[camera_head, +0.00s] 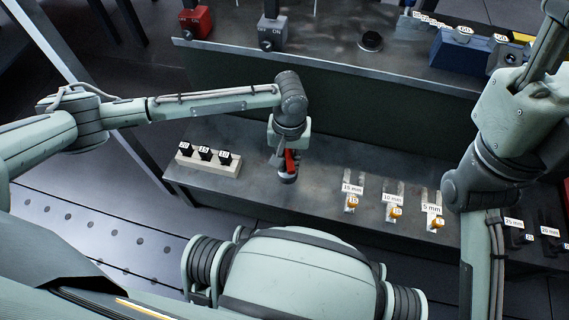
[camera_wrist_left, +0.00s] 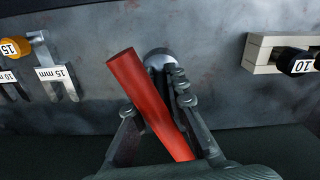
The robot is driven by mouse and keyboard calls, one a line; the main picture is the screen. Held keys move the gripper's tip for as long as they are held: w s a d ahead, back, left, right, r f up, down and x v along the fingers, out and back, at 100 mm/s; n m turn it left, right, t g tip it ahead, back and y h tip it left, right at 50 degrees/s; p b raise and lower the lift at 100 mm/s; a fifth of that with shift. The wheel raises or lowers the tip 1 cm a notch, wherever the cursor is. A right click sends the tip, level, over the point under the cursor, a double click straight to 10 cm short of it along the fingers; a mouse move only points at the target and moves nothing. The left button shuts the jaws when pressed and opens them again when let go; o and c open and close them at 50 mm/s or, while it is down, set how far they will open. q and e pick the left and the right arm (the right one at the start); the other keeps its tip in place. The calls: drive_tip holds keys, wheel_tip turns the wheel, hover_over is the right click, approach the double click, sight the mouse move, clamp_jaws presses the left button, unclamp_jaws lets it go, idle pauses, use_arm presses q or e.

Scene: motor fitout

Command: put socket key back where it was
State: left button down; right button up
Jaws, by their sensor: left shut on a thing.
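The socket key has a red handle (camera_head: 291,160). It stands out between the fingers of my left gripper (camera_head: 287,168), which is shut on it over the middle-left of the grey workbench. In the left wrist view the red handle (camera_wrist_left: 150,105) lies tilted across the gripper (camera_wrist_left: 165,120). A round silver-grey piece (camera_wrist_left: 158,57) shows just past the fingers, and I cannot tell whether it touches the bench. A pale block (camera_head: 218,168) with black pieces labelled 20, 15 and 10 stands left of the gripper. My right gripper is out of view; only its arm shows at the right.
Metal holders with orange-ended pieces, labelled 15 mm (camera_head: 352,194), 10 mm (camera_head: 393,206) and 5 mm (camera_head: 432,215), lie right of the left gripper. Dark 25 mm and 20 mm pieces (camera_head: 514,232) lie farther right. A raised shelf (camera_head: 330,75) runs behind.

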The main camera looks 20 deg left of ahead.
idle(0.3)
use_arm(q)
drive_tip(key=c, duration=1.5)
unclamp_jaws()
drive_tip(key=shift+c, duration=0.2)
